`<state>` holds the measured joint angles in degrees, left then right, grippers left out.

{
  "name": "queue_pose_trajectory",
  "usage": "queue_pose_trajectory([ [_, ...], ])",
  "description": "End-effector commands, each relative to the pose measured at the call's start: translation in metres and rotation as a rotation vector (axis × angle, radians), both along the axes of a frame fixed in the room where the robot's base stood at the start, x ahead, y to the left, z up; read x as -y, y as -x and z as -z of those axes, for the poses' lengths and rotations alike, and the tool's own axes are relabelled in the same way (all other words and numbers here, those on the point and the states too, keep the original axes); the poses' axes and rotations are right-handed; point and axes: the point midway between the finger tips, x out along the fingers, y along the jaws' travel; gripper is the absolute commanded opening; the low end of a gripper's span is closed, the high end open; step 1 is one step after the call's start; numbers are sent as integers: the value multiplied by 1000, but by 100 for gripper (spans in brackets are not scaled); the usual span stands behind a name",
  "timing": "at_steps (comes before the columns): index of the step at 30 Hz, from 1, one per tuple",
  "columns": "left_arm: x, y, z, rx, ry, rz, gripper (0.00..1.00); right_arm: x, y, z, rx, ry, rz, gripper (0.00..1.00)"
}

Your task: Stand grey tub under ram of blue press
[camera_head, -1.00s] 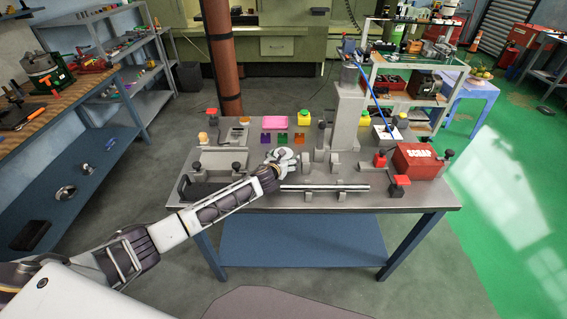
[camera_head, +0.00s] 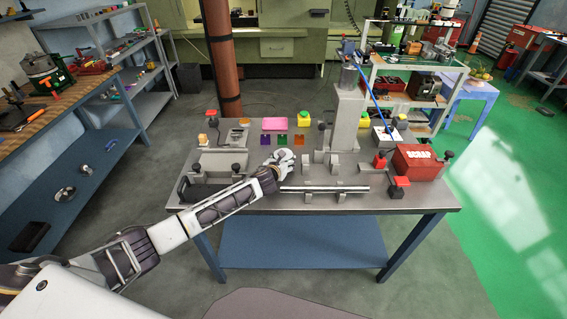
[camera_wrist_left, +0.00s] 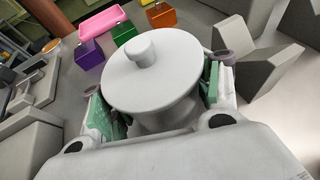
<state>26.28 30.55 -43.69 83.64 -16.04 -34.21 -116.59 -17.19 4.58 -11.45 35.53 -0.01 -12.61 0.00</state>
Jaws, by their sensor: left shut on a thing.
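The grey tub (camera_wrist_left: 150,75) shows in the left wrist view as a pale round body with a wide disc top and a small knob. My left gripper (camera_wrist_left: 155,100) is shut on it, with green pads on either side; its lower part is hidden. In the head view my left gripper (camera_head: 283,158) is over the middle of the table, left of the press, and the tub is too small there to make out. The blue press (camera_head: 345,118) shows as a grey column with a blue lever; I cannot clearly make out its ram. My right gripper is not in view.
Grey blocks (camera_wrist_left: 269,70) stand close right of the tub. A metal bar (camera_head: 325,188) lies on supports at the table's front. Purple (camera_head: 266,141), green (camera_head: 282,140) and orange (camera_head: 299,140) boxes and a pink tray (camera_head: 275,124) are behind. A red scrap bin (camera_head: 417,160) stands right.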

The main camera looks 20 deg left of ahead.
Motion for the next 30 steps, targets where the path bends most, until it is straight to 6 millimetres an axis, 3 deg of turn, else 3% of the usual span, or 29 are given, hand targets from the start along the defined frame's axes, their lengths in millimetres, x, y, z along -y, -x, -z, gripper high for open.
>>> queue_pose_trajectory([
  [8, 0, -1, -14, 3, 0, 1, 2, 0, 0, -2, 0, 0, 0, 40],
  [21, 0, -1, -76, 4, -1, 0, 2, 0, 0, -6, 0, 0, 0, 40],
  [30, 0, 0, -99, 0, -1, 0, 2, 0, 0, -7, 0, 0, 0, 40],
])
